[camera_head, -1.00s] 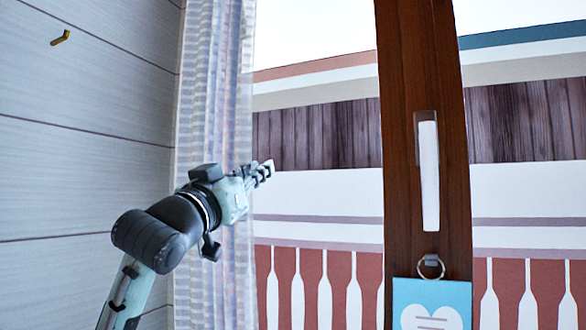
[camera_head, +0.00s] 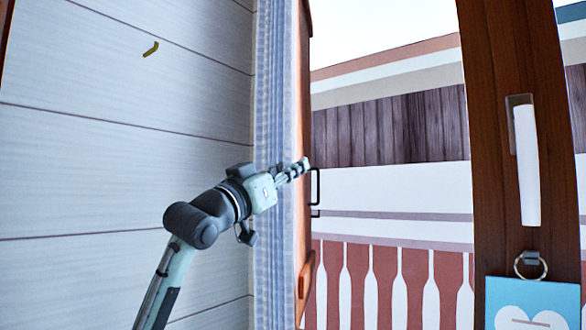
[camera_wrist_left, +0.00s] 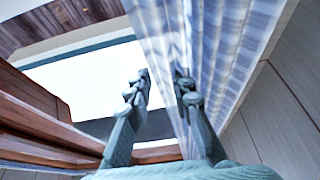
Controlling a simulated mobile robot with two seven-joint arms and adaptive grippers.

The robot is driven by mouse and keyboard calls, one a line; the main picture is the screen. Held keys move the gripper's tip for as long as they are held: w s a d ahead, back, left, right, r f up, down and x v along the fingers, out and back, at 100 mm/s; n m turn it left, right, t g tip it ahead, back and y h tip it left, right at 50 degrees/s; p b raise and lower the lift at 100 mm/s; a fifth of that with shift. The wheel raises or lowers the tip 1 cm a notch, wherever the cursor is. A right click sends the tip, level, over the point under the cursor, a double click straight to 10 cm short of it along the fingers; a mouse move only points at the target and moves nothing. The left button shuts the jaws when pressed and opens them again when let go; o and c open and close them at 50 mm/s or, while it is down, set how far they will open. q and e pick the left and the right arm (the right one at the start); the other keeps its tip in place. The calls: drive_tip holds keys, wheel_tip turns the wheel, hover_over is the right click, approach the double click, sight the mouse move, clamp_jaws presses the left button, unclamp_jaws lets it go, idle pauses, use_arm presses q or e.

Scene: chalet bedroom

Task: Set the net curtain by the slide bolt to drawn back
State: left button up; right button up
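The net curtain (camera_head: 272,110) is a pale, lightly striped strip, gathered narrow against the left wall beside the window opening. It also shows in the left wrist view (camera_wrist_left: 220,45). My left gripper (camera_head: 304,166) is at its right edge, in front of the wooden frame. In the left wrist view the left gripper (camera_wrist_left: 162,88) has its two fingers apart. The curtain's edge passes between them in the picture; whether it touches either finger I cannot tell. I cannot clearly make out the slide bolt. My right gripper is not in view.
A wooden frame (camera_head: 303,235) with a dark handle (camera_head: 316,192) stands just right of the curtain. A wooden post (camera_head: 500,100) with a white handle (camera_head: 528,165) and a blue hanging sign (camera_head: 530,310) is further right. A brass hook (camera_head: 150,49) is on the wall.

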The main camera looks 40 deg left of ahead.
use_arm(q)
drive_tip(key=o, duration=0.3)
drive_tip(key=shift+a, duration=0.2)
drive_tip(key=shift+d, duration=0.1)
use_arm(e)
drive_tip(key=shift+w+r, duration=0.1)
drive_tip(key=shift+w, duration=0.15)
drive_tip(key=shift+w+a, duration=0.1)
use_arm(q)
drive_tip(key=v, duration=1.2)
drive_tip(key=shift+f, duration=0.1)
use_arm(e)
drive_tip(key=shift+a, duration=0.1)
